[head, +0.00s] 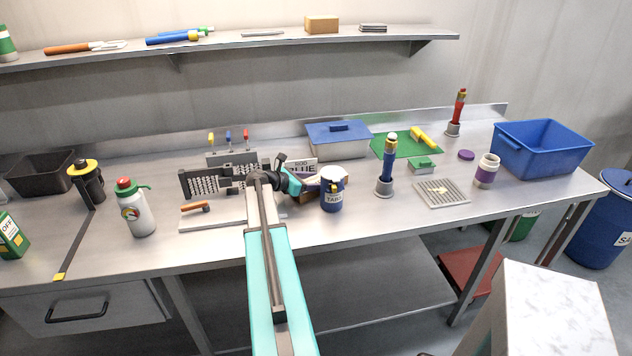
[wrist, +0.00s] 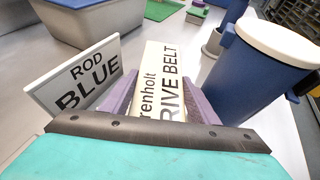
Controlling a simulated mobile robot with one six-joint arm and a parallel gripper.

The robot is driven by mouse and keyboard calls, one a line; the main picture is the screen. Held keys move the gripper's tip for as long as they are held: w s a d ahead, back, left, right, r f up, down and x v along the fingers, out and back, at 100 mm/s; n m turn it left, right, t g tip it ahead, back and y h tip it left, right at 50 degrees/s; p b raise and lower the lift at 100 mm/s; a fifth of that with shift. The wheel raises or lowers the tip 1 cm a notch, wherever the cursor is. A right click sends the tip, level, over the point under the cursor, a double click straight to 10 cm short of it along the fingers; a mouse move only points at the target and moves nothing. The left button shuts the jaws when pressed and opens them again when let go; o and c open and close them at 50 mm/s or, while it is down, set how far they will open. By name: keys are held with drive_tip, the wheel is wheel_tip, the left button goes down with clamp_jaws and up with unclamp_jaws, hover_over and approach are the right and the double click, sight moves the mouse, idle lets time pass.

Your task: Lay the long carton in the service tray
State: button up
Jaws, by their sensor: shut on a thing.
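The long carton (wrist: 166,62) is cream with "DRIVE BELT" printed on it. In the wrist view it lies between the purple fingers of my gripper (wrist: 159,88), which is shut on it. In the head view my gripper (head: 310,185) is over the middle of the bench, just left of the blue jar; the carton is mostly hidden there. I cannot tell whether the carton touches the bench. No tray is labelled as the service tray; a dark open tray (head: 38,172) stands at the far left and a blue open bin (head: 548,160) at the right.
A white-lidded blue jar (head: 331,197) stands close right of my gripper, and a "ROD BLUE" sign (wrist: 75,79) close left. A blue-lidded container (head: 339,140) is behind. A holder with a blue tool (head: 388,170) and a ribbed pad (head: 441,193) are farther right.

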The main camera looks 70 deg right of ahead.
drive_tip(key=o, duration=1)
drive_tip(key=shift+a+r, duration=0.1)
drive_tip(key=shift+r, duration=0.05)
drive_tip(key=b+v, duration=0.2)
drive_tip(key=v, duration=0.9)
drive_tip(key=shift+w+a+r+b, duration=0.15)
drive_tip(key=shift+w+a+b, duration=0.15)
drive_tip(key=shift+b, duration=0.1)
